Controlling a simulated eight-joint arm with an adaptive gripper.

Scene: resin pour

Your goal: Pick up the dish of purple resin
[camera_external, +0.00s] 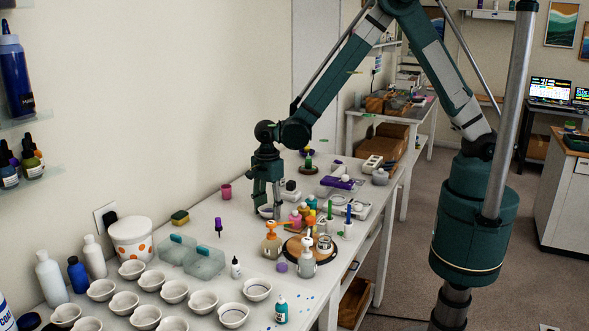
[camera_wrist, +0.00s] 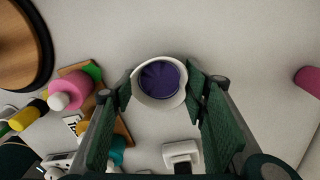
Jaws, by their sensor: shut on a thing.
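The dish of purple resin (camera_wrist: 160,80) is a small white cup with dark purple resin inside, seen from above in the wrist view. My gripper (camera_wrist: 159,92) has one green finger on each side of the dish, shut on its rim. In the external view my gripper (camera_external: 266,207) points down at the white table, and part of the white dish (camera_external: 266,211) shows between its fingers. I cannot tell whether the dish touches the table.
Bottles of pink (camera_wrist: 75,88) and other colours stand close to the left in the wrist view. A round wooden board (camera_external: 325,257) with pump bottles lies nearby. Several white cups (camera_external: 174,291) fill the table's front. A pink cup (camera_external: 226,191) stands apart, with bare table around it.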

